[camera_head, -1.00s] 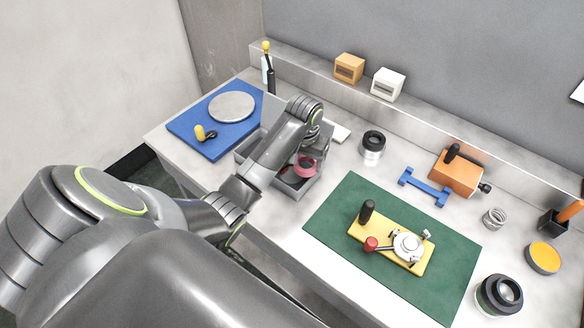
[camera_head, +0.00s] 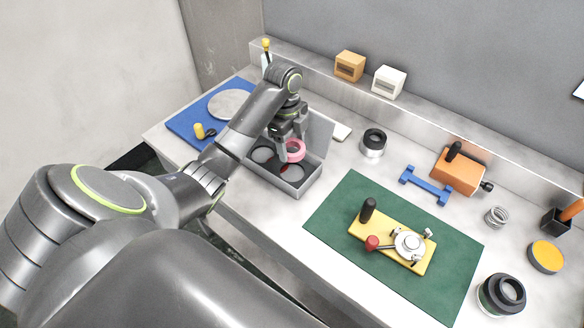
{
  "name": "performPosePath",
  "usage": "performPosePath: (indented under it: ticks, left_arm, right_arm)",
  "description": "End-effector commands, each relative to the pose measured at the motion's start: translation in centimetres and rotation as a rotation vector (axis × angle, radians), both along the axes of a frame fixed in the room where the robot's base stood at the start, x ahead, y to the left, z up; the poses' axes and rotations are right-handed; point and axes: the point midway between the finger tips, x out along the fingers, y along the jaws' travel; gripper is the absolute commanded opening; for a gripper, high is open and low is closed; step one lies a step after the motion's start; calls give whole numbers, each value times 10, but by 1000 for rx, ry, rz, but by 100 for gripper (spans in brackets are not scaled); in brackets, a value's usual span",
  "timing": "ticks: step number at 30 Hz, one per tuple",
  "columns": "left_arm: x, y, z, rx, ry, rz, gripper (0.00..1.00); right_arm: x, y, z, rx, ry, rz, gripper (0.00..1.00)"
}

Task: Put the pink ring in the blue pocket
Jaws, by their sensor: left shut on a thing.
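The pink ring (camera_head: 297,152) is in the jaws of my left gripper (camera_head: 292,146), which points down over an open grey case (camera_head: 298,188). The ring appears raised above the case floor. Round pockets show in the case: a grey one (camera_head: 262,155) at the left and another grey one (camera_head: 293,174) at the front right, with a bit of red beside it. I cannot make out a blue pocket; my gripper and arm cover part of the case. My right gripper is not in view.
A blue mat (camera_head: 180,124) with a grey disc (camera_head: 229,104) lies left of the case, partly behind my arm. A black-and-silver cylinder (camera_head: 373,143) stands to the right. A green mat (camera_head: 335,205) bears a yellow clamp fixture (camera_head: 375,242). Bench between case and green mat is clear.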

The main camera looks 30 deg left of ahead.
Motion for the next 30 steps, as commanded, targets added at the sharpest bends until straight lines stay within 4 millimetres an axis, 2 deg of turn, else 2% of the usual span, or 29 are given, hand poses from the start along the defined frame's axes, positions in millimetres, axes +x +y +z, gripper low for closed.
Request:
performPosePath:
  ticks: [5, 15, 19, 26, 27, 30]
  left_arm:
    - [0, 0, -10, 0, 0, -24, 33]
    - [0, 0, -49, 0, -1, -22, 33]
    - [0, 0, -56, 0, 1, -20, 33]
    - [-1, 0, -90, -2, 3, -19, 33]
    - [-1, 0, -95, -1, 3, -19, 29]
    - [-1, 0, -100, 1, 1, -20, 29]
  right_arm:
    - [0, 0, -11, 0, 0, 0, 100]
    - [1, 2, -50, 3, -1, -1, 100]
    - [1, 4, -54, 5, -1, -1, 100]
    - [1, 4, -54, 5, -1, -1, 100]
    - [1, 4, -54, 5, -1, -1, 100]
    - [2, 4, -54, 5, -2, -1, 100]
